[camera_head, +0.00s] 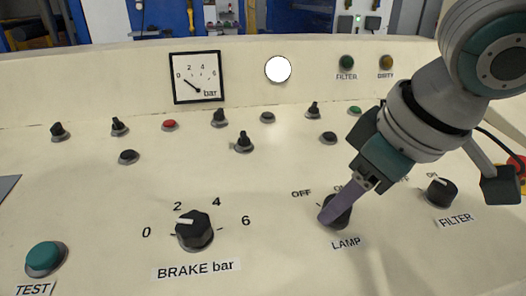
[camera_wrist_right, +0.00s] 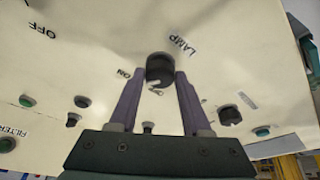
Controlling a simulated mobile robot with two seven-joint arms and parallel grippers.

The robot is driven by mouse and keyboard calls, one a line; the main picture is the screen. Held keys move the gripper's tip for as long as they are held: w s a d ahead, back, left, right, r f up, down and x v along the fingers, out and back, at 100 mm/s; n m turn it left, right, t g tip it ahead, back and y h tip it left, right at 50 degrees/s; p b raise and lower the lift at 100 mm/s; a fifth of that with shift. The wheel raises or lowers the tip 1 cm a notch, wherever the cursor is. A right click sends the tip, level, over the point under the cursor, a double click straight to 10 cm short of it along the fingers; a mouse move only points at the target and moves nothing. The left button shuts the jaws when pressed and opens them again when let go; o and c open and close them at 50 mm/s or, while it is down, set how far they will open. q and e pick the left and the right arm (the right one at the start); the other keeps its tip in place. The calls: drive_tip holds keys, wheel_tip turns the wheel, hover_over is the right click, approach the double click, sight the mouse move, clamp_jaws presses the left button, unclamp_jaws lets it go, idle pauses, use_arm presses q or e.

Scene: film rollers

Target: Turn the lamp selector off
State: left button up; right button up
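The lamp selector (camera_head: 343,213) is a black round knob above the LAMP label, at the lower right of the head view. OFF is printed to its upper left; the ON label is partly covered by my right gripper (camera_head: 330,212). In the right wrist view the knob (camera_wrist_right: 160,68) sits between the two purple fingertips of my right gripper (camera_wrist_right: 161,76), filling the gap. A small pale mark shows on its lower edge, towards the ON label. In the head view a finger hides the knob's left part and its pointer. My left gripper is not in view.
The BRAKE bar knob (camera_head: 194,230) is to the left, and the green TEST button (camera_head: 45,258) further left. Several small knobs and buttons lie behind, below a pressure gauge (camera_head: 197,77).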

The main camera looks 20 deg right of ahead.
clamp_jaws()
drive_tip(key=shift+d+r+n+p, duration=0.1)
drive_tip(key=shift+r+n+p, duration=0.1)
drive_tip(key=shift+n+p, duration=0.6)
drive_tip(key=n+y+p, duration=0.1)
drive_tip(key=n+p, duration=0.1)
drive_tip(key=p, duration=0.2)
drive_tip(key=shift+n+g, duration=0.4)
drive_tip(key=shift+w+n+y+p, duration=0.1)
drive_tip(key=shift+n+y+p, duration=0.3)
drive_tip(key=shift+n, duration=0.4)
drive_tip(key=shift+f+n+g+p, duration=0.1)
drive_tip(key=shift+n+g+p, duration=0.25)
drive_tip(key=shift+n, duration=0.55)
drive_tip(key=shift+w+n+g, duration=0.1)
drive_tip(key=shift+n+g, duration=0.55)
drive_tip(key=shift+n, duration=1.45)
